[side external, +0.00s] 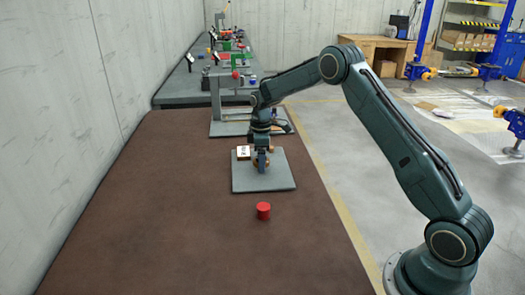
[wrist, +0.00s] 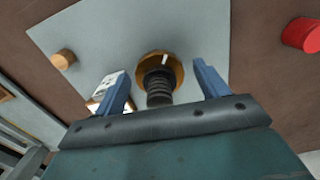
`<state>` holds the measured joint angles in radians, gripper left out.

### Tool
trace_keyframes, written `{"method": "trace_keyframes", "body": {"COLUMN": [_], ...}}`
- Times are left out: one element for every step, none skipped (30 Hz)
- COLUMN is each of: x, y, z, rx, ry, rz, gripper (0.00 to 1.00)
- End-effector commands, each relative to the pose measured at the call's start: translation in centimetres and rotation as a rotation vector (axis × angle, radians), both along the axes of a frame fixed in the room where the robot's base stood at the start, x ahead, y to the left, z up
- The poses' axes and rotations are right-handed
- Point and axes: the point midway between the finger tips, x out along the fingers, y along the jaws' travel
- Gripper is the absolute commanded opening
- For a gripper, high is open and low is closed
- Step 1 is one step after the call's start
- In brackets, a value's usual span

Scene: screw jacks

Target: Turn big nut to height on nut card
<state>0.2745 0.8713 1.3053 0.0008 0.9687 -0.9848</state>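In the wrist view, a big brass nut (wrist: 152,63) sits around a dark threaded screw (wrist: 159,88) over the grey plate (wrist: 200,35). My gripper (wrist: 163,68) is open, with one blue finger on each side of the nut and screw and a visible gap at each side. A white card with dark marks (wrist: 108,84) shows partly behind the left finger. In the side view my gripper (side external: 262,168) points down over the grey plate (side external: 268,184), hiding most of the nut and screw. The card (side external: 243,152) stands at the plate's back left; its text is too small to read.
A red cylinder (side external: 263,210) stands on the brown table (side external: 200,245) just in front of the plate. A small tan cylinder (wrist: 64,59) is near the plate's edge. A grey stand (side external: 230,128) is behind. The table's front and left are clear.

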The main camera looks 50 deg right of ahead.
Motion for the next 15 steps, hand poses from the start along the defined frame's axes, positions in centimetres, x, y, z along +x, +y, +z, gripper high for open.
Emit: {"method": "trace_keyframes", "body": {"x": [0.0, 0.0, 0.1, 0.1, 0.1, 0.1, 0.1, 0.1, 0.1, 0.1, 0.1, 0.1, 0.1, 0.1, 0.2], "y": [0.0, 0.0, 0.0, 0.0, 0.0, 0.0, 0.0, 0.0, 0.0, 0.0, 0.0, 0.0, 0.0, 0.0, 0.0], "z": [0.1, 0.1, 0.1, 0.1, 0.1, 0.2, 0.3, 0.3, 0.5, 0.6, 0.8, 1.1, 1.3, 1.6, 2.0], "rx": [0.000, 0.000, 0.000, -0.001, 0.000, 0.000, 0.000, -0.001, -0.001, 0.000, 0.000, 0.000, -0.001, -0.001, -0.001], "ry": [-0.001, -0.001, -0.001, -0.002, -0.003, -0.003, -0.003, -0.003, -0.003, -0.004, -0.004, -0.004, -0.005, -0.005, -0.006], "rz": [0.000, 0.000, 0.000, 0.001, 0.001, 0.001, 0.001, 0.001, 0.001, 0.001, 0.001, 0.001, 0.001, 0.001, 0.001], "gripper": [0.73, 0.73, 0.73, 0.73, 0.73, 0.73, 0.73, 0.73, 0.73, 0.73, 0.73, 0.73, 0.73, 0.73, 0.73]}}
